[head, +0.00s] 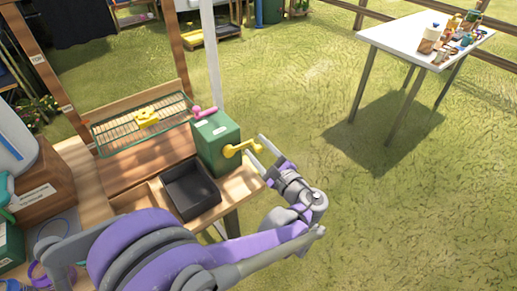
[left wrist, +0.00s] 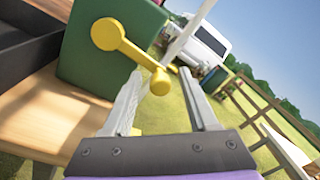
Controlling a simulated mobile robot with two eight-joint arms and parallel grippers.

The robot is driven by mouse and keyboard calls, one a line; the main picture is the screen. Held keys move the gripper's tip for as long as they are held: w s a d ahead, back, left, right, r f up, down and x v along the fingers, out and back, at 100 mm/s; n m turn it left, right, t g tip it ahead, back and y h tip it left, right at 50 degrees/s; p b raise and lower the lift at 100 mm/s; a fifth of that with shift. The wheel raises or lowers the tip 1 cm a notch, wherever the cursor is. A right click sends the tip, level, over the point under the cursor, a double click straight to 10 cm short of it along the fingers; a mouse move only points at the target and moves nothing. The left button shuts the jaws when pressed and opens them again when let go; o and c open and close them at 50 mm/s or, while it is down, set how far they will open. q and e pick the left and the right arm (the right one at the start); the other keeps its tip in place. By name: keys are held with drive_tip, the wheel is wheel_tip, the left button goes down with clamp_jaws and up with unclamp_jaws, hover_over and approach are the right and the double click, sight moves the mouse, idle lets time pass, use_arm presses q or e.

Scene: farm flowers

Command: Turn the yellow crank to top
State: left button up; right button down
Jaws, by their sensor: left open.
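The yellow crank (head: 240,149) is on the side of a green box (head: 217,143) on the wooden bench. In the left wrist view the crank's round hub (left wrist: 106,34) sits on the green box (left wrist: 85,68), and its arm slants down right to a knob handle (left wrist: 160,82). My left gripper (head: 254,145) is open at the crank's handle end. In the left wrist view the handle lies between the two open fingers (left wrist: 160,74), with gaps to both visible. No firm contact shows. My right gripper is not in view.
A pink crank (head: 205,112) is on top of the box. A black tray (head: 190,186) stands beside it, and a wire rack (head: 118,132) with a yellow object is behind. A white table (head: 400,38) with several small items stands far right. Grass between is clear.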

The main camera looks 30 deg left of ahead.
use_arm(q)
clamp_jaws()
idle(0.3)
idle(1.1)
